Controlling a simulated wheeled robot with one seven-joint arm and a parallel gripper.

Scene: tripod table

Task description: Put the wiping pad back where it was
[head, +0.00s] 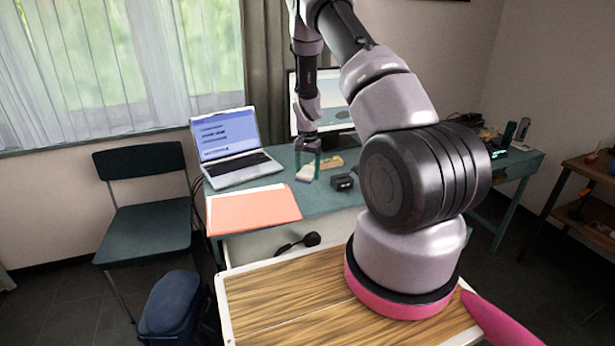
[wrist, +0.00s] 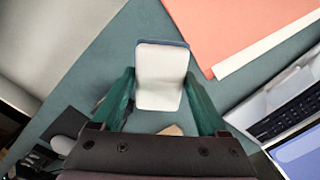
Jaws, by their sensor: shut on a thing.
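The wiping pad (wrist: 162,82) is a white block with a blue layer along its far edge. In the wrist view it sits between the two green fingers of my gripper (wrist: 160,76). My gripper (head: 308,171) is shut on it, and the fingers touch its sides. In the head view the white pad (head: 306,173) shows low over the teal desk (head: 325,197), between the laptop and a small black box. I cannot tell whether the pad touches the desk.
The laptop (head: 231,147) stands open to the left. Orange-red folders (head: 253,210) lie at the desk's front left. The small black box (head: 343,183) and a tan wooden piece (head: 331,162) lie just right of the gripper. A monitor (head: 321,103) stands behind.

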